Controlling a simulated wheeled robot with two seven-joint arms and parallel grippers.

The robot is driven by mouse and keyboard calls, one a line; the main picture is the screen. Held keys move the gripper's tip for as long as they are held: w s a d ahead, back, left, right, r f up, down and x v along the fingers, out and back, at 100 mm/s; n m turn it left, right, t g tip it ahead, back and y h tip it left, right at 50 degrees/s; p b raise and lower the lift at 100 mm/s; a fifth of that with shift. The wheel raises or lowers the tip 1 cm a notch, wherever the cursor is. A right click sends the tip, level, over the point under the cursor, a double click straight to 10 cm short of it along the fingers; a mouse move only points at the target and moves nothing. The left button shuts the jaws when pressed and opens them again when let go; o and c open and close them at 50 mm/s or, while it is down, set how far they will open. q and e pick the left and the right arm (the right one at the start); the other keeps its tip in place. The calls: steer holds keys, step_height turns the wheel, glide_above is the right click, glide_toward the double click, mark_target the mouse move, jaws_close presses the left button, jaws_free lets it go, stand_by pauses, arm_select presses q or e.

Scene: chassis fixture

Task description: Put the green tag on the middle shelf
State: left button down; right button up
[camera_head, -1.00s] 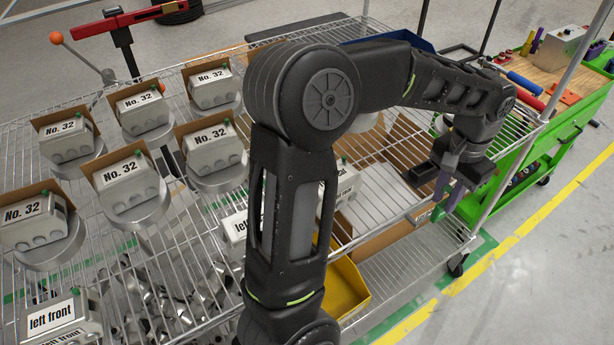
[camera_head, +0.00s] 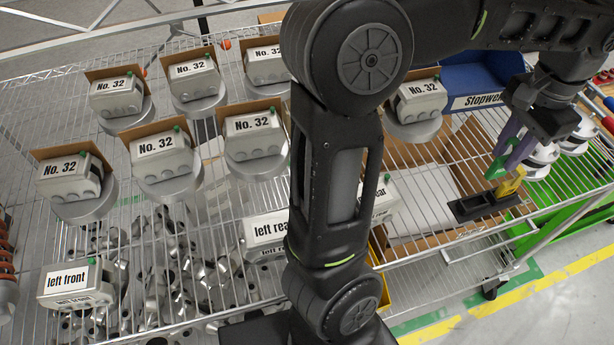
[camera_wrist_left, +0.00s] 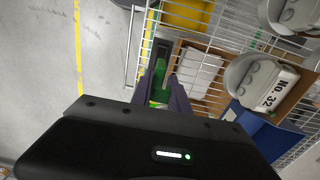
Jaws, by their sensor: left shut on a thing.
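My left gripper (camera_head: 512,145) is shut on the green tag (camera_head: 496,168), which hangs between its purple fingers. In the left wrist view, the green tag (camera_wrist_left: 157,82) shows between the fingertips. Tag and fingers are over the front right part of the wire shelf (camera_head: 440,250), close to a black holder (camera_head: 470,208) with a yellow tag (camera_head: 511,184) standing in it. I cannot tell whether the green tag touches the holder. My right gripper is not in view.
Several grey boxes labelled No. 32 (camera_head: 162,160) stand on the left and back of the rack. A blue bin (camera_head: 480,78) is behind the gripper. Open cardboard with white sheets (camera_head: 422,195) lies left of the holder. My arm hides the rack's middle.

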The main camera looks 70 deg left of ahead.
mark_target(494, 173)
arm_select(q)
steer(key=shift+w+a+f, duration=0.1)
steer(key=shift+a, duration=0.05)
steer(key=shift+f, duration=0.2)
step_height(494, 173, down, 6)
steer(key=b, duration=0.4)
steer(key=shift+r, duration=0.2)
steer(key=shift+f, duration=0.1)
step_height(494, 173, down, 4)
steer(key=shift+r, duration=0.2)
steer(key=shift+f, duration=0.1)
